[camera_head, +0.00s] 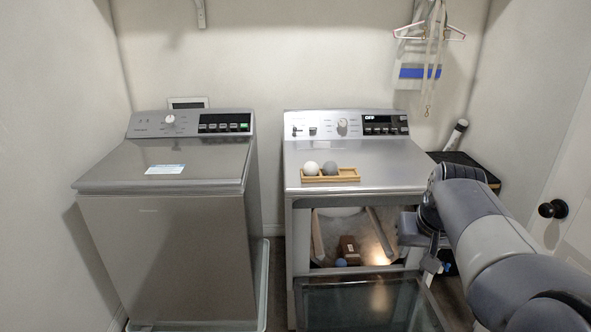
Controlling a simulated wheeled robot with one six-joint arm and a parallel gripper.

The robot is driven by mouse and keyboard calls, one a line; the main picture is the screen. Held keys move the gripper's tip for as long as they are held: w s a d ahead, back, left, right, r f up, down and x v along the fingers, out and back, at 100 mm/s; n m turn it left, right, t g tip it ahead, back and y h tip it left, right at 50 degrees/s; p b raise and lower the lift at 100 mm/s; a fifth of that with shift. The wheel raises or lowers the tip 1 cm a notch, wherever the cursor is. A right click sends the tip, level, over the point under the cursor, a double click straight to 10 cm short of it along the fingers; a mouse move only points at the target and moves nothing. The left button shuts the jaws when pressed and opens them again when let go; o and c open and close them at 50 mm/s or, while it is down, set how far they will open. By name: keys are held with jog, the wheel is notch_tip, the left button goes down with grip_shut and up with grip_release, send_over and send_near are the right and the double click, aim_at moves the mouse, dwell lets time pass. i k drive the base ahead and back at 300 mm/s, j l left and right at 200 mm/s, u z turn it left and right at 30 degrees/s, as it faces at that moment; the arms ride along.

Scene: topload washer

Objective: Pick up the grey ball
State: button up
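The grey ball (330,168) sits in a small wooden tray (347,178) on top of the right-hand machine. A white ball (311,168) sits just left of it in the same tray. My gripper (431,265) hangs down at the machine's front right, below its top and to the right of the tray. It is well apart from the grey ball. Its fingers are small and partly hidden, so I cannot tell whether they are open or shut.
The right machine's front door (365,303) is folded down open. Inside are a brown box (349,250) and a blue ball (341,262). The left washer (165,210) has a closed lid. The right machine's top is clear right of the tray.

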aim_at(330, 168)
jog(key=i+l+u, duration=0.35)
jog(key=u, duration=0.15)
jog(key=i+l+u, duration=0.5)
jog(key=i+l, duration=0.2)
jog(key=l, duration=0.2)
jog(key=i+l, duration=0.2)
jog(key=l, duration=0.15)
jog(key=i+l, duration=0.15)
jog(key=l, duration=0.25)
jog(key=i+u, duration=0.05)
